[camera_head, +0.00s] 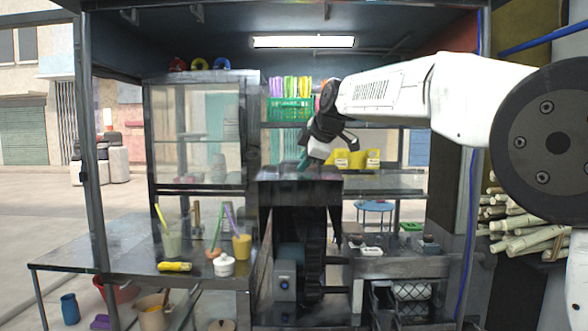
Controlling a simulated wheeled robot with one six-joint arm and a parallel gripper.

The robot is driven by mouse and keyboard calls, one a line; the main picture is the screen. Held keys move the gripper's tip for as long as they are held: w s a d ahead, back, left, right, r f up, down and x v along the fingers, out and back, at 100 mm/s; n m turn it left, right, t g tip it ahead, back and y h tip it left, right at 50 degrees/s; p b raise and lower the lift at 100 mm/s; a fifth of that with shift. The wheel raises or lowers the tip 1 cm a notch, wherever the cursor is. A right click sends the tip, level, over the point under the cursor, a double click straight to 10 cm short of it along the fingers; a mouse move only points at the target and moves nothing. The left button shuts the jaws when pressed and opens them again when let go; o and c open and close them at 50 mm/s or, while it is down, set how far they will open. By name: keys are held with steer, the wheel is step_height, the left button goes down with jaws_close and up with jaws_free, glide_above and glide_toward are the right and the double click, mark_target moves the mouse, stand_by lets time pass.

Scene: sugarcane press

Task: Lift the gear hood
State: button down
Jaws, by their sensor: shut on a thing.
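The sugarcane press stands in the middle of the stall, a tall dark machine with a grey-blue box (286,272) low on its front. The gear hood (318,190) appears to be the dark, box-shaped cover at its top. My arm reaches in from the right, and my gripper (305,160) points down at the top of the hood. It is shut on the hood's upper part; the exact grip is small and partly hidden by the wrist. The hood looks roughly level, and I cannot tell whether it is raised.
A glass cabinet (198,135) stands left of the press. A metal counter (115,250) holds cups, a white jar (224,265) and a yellow-handled tool (174,267). Behind are a green crate (289,109) and yellow boxes (357,159). Cane stalks (525,225) are stacked right.

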steer(key=shift+s+a+r, duration=0.1)
steer(key=shift+a+r, duration=0.1)
steer(key=c, duration=1.5)
jaws_free()
steer(key=shift+s+a, duration=0.15)
steer(key=shift+d, duration=0.3)
steer(key=shift+d+r, duration=0.15)
steer(key=v, duration=0.7)
steer(key=shift+s+r, duration=0.15)
steer(key=shift+s, duration=0.05)
